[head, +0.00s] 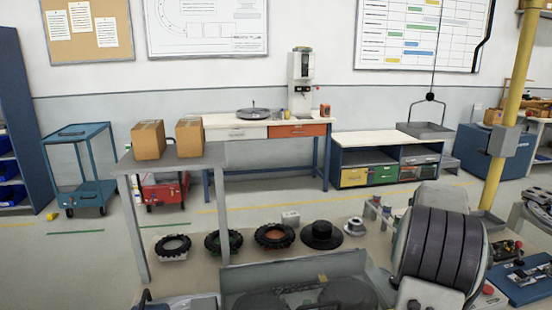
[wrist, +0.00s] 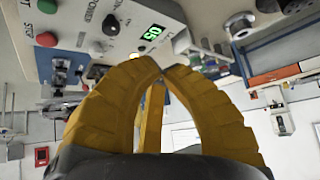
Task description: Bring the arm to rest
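The gripper is not clearly visible in the head view.
In the head view, several dark rings, one a black tyre (head: 274,236), lie on a bench. Two cardboard boxes (head: 148,140) stand on a grey table. A yellow post (head: 508,110) rises at right.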

